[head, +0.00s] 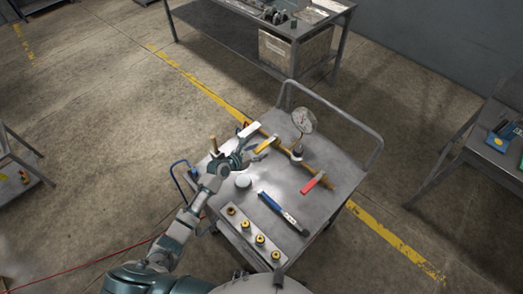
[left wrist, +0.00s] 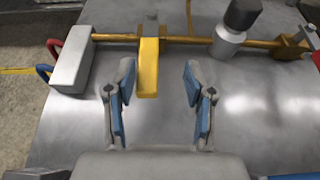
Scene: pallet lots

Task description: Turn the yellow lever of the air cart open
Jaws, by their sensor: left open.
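The air cart (head: 335,205) has a grey metal top with a brass pipe (left wrist: 190,40) along its far side. The yellow lever (head: 266,144) sits on this pipe near its left end. In the left wrist view the yellow lever (left wrist: 149,70) points across the pipe, toward me. My left gripper (head: 256,151) is open just in front of the lever. In the left wrist view its fingertips (left wrist: 158,78) stand on either side of the lever's near end, which lies closer to the left finger. No grip on it shows. My right gripper is not in view.
A round gauge (head: 304,119) rises behind the pipe, and a red lever (head: 313,182) lies farther right. A blue-handled tool (head: 281,212) and a strip with several brass fittings (head: 249,236) lie on the near side. A white block (left wrist: 71,60) stands left of the yellow lever.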

